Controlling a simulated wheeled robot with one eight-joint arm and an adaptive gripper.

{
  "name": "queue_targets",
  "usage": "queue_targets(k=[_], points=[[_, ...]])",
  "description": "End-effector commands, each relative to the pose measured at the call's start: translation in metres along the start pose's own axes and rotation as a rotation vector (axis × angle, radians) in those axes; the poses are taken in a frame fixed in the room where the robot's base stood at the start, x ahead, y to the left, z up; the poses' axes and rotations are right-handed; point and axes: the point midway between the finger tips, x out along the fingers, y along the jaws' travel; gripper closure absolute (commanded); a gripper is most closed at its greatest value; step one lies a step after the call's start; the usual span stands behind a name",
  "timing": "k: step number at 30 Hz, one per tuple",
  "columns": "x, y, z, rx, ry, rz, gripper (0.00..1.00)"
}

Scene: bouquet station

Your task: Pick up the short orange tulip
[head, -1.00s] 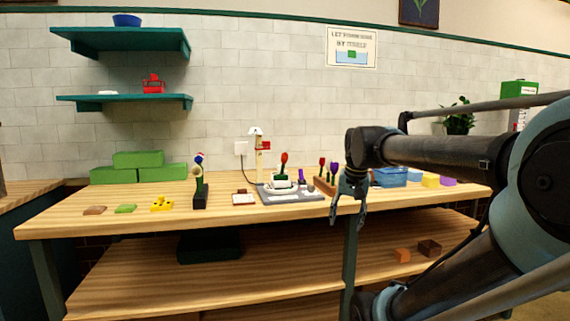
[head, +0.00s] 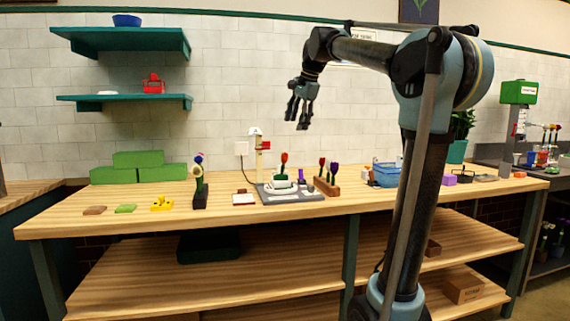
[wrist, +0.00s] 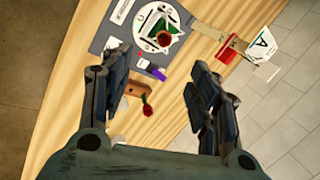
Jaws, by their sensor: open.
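I cannot clearly single out a short orange tulip. A red-orange bloom (head: 284,157) on a dark green stem stands over the white round dish (head: 283,184) on a grey board; it also shows from above in the wrist view (wrist: 163,38). A wooden block (head: 326,187) to its right holds a red bloom (head: 322,161) and a purple one (head: 333,168). My gripper (head: 297,122) is raised high above the bench, open and empty, clear of all flowers. In the wrist view its spread fingers (wrist: 160,62) frame the board and block far below.
A black stand (head: 200,200) with a multicoloured flower is left of the board. A blue basket (head: 386,176) is right of the wooden block. More flowers (head: 550,130), too small to tell apart, stand on the far-right counter. A thin post (head: 259,158) rises behind the board.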

Motion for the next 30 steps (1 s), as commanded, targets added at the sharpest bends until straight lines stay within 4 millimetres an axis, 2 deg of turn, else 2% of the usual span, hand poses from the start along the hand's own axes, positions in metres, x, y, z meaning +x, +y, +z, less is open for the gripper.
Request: queue_targets(k=[18,30], points=[[0.1,-0.001,0.0,0.001,-0.001,-0.001,0.45],[0.132,-0.003,-0.001,0.001,0.0,-0.001,0.45]])
